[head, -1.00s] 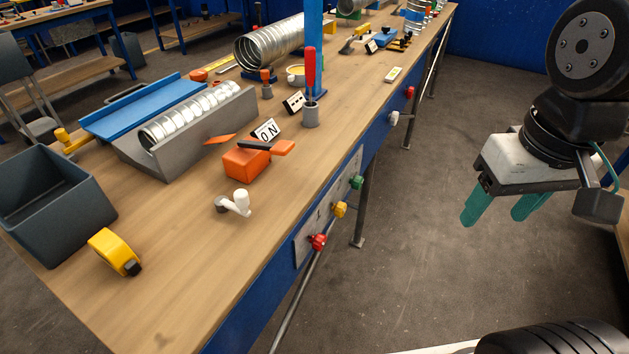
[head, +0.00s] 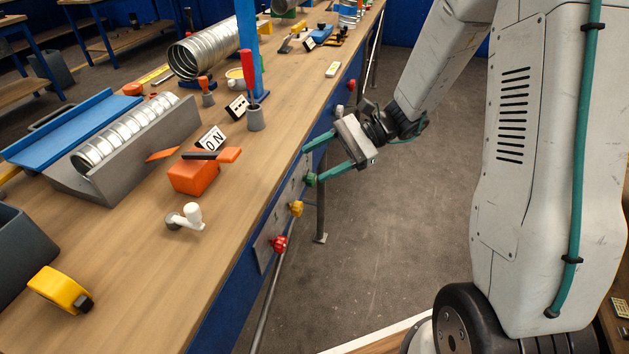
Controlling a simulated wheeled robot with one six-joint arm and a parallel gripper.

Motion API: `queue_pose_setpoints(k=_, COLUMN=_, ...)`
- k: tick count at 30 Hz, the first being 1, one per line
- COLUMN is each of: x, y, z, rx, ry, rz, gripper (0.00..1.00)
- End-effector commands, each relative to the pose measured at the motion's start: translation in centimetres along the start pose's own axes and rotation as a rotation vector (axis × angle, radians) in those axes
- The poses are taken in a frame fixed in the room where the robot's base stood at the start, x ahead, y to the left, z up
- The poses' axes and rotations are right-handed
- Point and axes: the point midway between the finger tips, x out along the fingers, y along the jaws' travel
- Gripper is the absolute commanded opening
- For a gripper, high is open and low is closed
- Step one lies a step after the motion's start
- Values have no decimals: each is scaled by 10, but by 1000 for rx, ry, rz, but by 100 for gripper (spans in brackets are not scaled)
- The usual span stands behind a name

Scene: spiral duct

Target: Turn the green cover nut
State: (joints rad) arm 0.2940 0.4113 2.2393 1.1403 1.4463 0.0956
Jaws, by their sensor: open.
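The green cover nut (head: 310,180) sits on the pale panel (head: 299,187) on the front side of the workbench. It is the farthest of a row with a yellow nut (head: 296,208) and a red nut (head: 279,244). My gripper (head: 313,163) is open, its two green fingers pointing left at the bench front. The lower fingertip is right by the green nut, overlapping its edge in the picture. The upper fingertip is above and beyond it. I cannot tell whether the finger touches the nut. Nothing is seen held between the fingers.
The wooden bench top (head: 135,275) carries an orange block with a lever (head: 195,174), a white-handled crank (head: 186,217), a yellow tape (head: 60,289) and a spiral duct in a grey trough (head: 180,125).

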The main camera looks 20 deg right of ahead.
Motion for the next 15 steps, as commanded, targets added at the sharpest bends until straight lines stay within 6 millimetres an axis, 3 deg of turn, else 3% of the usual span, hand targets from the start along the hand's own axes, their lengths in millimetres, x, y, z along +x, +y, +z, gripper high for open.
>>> queue_pose_setpoints(k=1, x=-1, y=-6, z=-26, rx=72, ry=-35, rz=-69, gripper=59)
queue_pose_setpoints(k=9, x=-18, y=-24, z=-152, rx=379, ry=-163, rz=-447, gripper=59)
queue_pose_setpoints(k=15, x=-28, y=-16, z=-219, rx=519, ry=-203, rz=-636, gripper=59)
